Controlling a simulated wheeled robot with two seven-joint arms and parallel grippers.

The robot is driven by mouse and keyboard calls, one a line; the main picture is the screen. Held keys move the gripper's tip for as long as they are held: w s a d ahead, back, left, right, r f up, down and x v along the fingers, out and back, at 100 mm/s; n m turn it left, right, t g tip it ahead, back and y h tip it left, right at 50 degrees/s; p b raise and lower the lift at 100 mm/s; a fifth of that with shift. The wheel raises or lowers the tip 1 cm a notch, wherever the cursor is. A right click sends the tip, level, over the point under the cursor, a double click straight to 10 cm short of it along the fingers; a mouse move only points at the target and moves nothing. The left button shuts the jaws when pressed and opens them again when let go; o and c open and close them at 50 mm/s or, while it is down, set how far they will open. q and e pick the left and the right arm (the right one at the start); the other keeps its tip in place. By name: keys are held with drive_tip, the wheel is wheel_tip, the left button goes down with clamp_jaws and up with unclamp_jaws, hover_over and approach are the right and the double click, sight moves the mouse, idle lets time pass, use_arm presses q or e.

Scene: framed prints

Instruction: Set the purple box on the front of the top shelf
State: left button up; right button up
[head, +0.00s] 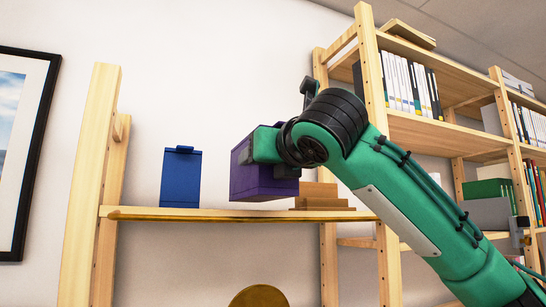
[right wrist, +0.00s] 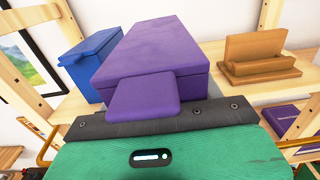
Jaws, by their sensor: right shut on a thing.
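The purple box (head: 265,186) is held by my right gripper (head: 262,146) at the top shelf (head: 215,215) of the low wooden rack. In the right wrist view the purple box (right wrist: 155,48) lies beyond the dark gripper edge, with its small flat tab toward me. The gripper is shut on it. The box looks roughly level, its underside close to the height of the board. I cannot tell whether it touches the board. The gripper and wrist hide part of the box in the head view. My left gripper is not in view.
A blue box (head: 181,178) stands on the shelf left of the purple box. A brown stepped wooden object (head: 320,198) stands to its right. A rack upright (head: 90,185) rises at the left end. A taller bookcase (head: 440,125) stands at the right, behind my arm.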

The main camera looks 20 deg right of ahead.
drive_tip(key=shift+w+a+f, duration=0.1)
drive_tip(key=shift+w+f, duration=0.05)
drive_tip(key=shift+w, duration=2.3)
drive_tip(key=shift+w+a+f, duration=0.1)
drive_tip(key=shift+w, duration=2.35)
drive_tip(key=shift+s+d+f, duration=0.1)
drive_tip(key=shift+f, duration=0.45)
drive_tip(key=o, duration=1.5)
drive_tip(key=shift+f, duration=0.1)
drive_tip(key=shift+s+f+b, duration=0.1)
drive_tip(key=shift+s+b, duration=0.25)
drive_tip(key=shift+b, duration=0.2)
drive_tip(key=s+b, duration=0.6)
drive_tip(key=s, duration=0.6)
drive_tip(key=shift+s+d, duration=0.15)
drive_tip(key=shift+s, duration=0.05)
drive_tip(key=shift+s+r, duration=0.2)
drive_tip(key=shift+s, duration=0.25)
